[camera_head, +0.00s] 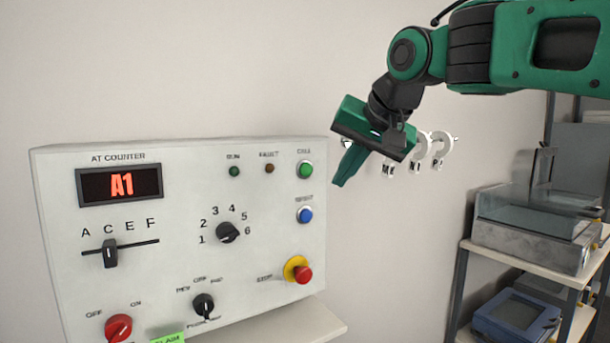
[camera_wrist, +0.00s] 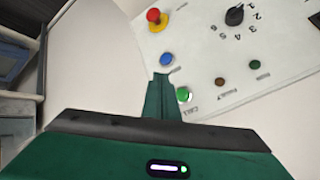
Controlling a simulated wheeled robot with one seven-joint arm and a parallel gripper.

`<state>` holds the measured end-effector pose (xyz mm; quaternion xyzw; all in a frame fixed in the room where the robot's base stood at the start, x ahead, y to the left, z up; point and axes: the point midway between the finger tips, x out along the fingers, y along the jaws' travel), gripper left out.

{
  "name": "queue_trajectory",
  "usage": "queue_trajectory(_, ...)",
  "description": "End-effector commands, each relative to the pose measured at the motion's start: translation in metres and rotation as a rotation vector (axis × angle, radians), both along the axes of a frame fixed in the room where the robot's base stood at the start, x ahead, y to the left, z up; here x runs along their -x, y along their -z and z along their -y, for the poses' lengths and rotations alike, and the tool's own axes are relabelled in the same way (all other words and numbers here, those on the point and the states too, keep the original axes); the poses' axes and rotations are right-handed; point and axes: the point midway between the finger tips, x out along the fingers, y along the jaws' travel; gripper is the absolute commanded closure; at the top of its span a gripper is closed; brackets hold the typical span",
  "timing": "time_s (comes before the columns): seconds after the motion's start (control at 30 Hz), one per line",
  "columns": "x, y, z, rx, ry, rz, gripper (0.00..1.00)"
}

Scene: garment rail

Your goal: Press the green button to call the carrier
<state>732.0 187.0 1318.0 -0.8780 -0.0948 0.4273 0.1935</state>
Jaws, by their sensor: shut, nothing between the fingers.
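The green button (camera_head: 305,170), labelled CALL, is at the upper right of the white control panel (camera_head: 260,270). It also shows in the wrist view (camera_wrist: 183,94), just beside my fingertips. My gripper (camera_head: 338,184) is shut and empty, pointing down and left, to the right of the green button in the head view. In the wrist view the shut fingers (camera_wrist: 161,80) reach over the panel's edge area. I cannot tell how far they are from the panel's face.
A blue button (camera_head: 305,214) sits below the green one, and a red stop button (camera_head: 304,274) on a yellow base is lower still. White lettered hooks (camera_head: 437,150) are on the wall behind my gripper. A shelf rack (camera_head: 525,262) stands at the right.

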Motion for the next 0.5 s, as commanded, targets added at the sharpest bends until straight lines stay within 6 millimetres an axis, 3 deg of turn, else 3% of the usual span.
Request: queue_trajectory(0.5, -0.045, 0.001, -0.031, 0.001, -0.002, -0.001, 1.0)
